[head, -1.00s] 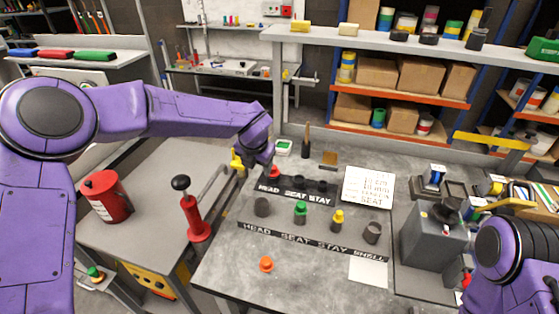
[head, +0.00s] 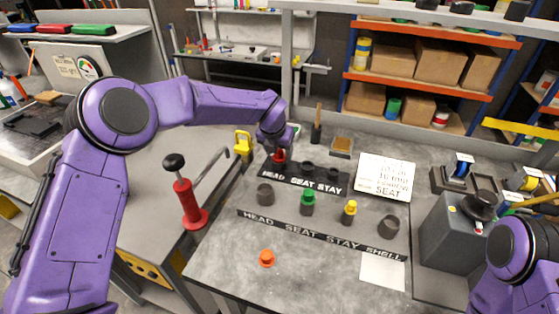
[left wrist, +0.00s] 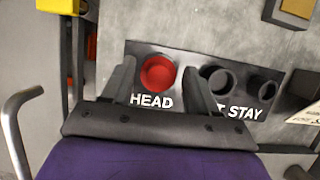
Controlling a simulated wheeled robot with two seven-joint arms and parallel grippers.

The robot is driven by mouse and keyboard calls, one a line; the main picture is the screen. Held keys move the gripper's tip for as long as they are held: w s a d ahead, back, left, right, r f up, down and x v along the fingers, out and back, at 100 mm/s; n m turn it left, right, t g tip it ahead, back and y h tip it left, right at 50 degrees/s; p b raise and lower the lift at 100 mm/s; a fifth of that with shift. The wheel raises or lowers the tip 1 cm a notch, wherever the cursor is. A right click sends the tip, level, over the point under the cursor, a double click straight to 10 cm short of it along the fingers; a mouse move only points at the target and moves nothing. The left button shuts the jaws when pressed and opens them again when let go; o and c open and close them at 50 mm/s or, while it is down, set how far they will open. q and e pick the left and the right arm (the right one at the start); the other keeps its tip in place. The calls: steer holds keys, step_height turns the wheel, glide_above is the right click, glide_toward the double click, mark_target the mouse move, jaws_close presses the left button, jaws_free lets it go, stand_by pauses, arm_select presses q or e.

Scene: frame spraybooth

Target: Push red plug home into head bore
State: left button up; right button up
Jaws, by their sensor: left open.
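The red plug (head: 279,156) stands at the HEAD place of the rear black strip (head: 318,186), and how deep it sits in its bore cannot be told. In the left wrist view the plug (left wrist: 158,73) is a round red disc above the word HEAD, with dark empty bores (left wrist: 216,80) to its right. My left gripper (head: 277,146) is right at the plug in the head view. In the left wrist view its open fingers (left wrist: 160,84) appear on either side of the plug, with a gap on each side. My right gripper is out of view.
A front strip (head: 320,236) has a grey cup, a green plug (head: 307,196), a yellow plug (head: 349,207) and another grey cup (head: 388,227). An orange plug (head: 266,258) lies nearer. A red lever tool (head: 187,200) stands left; a grey machine (head: 440,235) stands right.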

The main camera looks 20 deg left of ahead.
arm_select(q)
steer(key=shift+s+r, duration=0.3)
steer(key=shift+c, duration=1.2)
jaws_close()
